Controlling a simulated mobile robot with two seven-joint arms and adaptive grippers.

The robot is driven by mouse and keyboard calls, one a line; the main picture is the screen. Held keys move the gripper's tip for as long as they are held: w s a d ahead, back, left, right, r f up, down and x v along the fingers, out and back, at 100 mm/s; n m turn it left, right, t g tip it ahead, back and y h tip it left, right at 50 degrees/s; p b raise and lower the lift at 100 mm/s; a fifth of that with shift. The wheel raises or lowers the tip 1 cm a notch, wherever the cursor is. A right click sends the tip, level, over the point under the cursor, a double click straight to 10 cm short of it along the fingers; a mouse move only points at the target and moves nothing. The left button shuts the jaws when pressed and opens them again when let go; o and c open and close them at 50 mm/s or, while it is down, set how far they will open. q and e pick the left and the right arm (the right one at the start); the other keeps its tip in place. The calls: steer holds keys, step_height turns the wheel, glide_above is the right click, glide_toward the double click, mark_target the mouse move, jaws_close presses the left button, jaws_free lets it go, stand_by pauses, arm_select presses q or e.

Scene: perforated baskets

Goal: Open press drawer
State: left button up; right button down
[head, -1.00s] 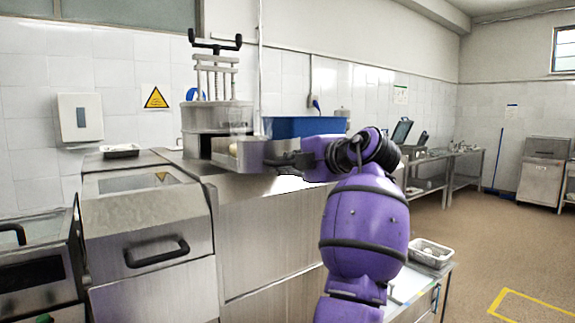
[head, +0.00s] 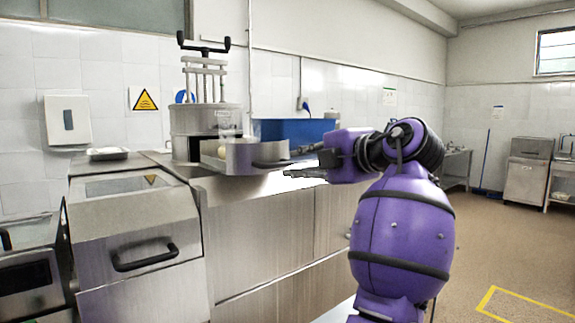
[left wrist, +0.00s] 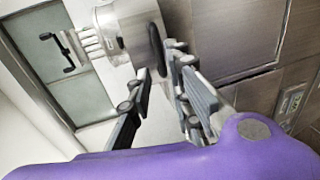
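The press (head: 206,120) is a metal cylinder with a dark T-shaped handle on top, standing on the steel counter. Its drawer (head: 240,155) sticks out at the front, pulled out, with a pale round thing inside. A dark handle (head: 274,163) is on the drawer front. My left gripper (head: 303,162) is just right of the handle, its fingers open and apart from it. In the left wrist view the open fingers (left wrist: 163,74) point toward the dark handle (left wrist: 156,48), with the press (left wrist: 125,28) behind. My right gripper is not in view.
A blue bin (head: 295,131) stands on the counter behind my gripper. A steel cabinet with a dark handle (head: 145,257) is at the left front. A small tray (head: 108,153) lies at the counter's back left. Open floor (head: 490,240) lies to the right.

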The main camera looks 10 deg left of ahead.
arm_select(q)
steer(key=v, duration=0.3)
steer(key=shift+s+d+r, duration=0.1)
steer(key=shift+s+d, duration=0.05)
